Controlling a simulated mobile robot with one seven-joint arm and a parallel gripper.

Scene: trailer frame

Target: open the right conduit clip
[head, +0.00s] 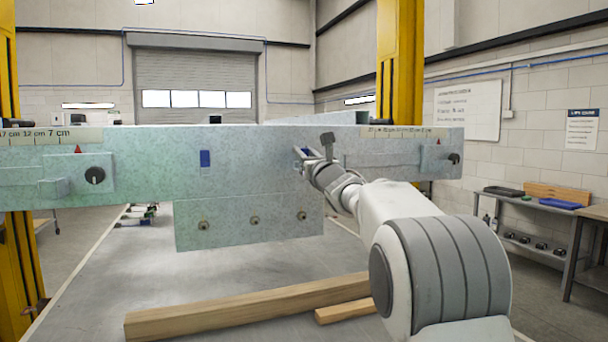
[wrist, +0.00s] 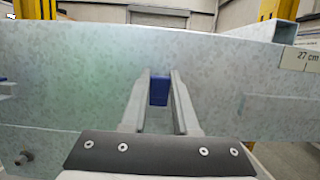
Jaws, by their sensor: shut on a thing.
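The right conduit clip is a small blue piece on the face of the pale green galvanised beam (head: 255,160). In the wrist view the blue clip (wrist: 159,91) sits between the two fingers of my gripper (wrist: 160,76). My gripper is shut on it, one finger on each side. In the head view my gripper (head: 301,155) reaches the beam face, and the wrist and fingers mostly hide this clip. The left conduit clip (head: 205,158) is a blue upright block on the same face, apart from my gripper.
A plate with several bolts (head: 254,221) hangs below the beam. A black knob (head: 95,175) is at left, another (head: 454,158) at right. Yellow posts (head: 400,70) stand behind. Timber (head: 250,305) lies low in front. A side bench (head: 530,201) stands at right.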

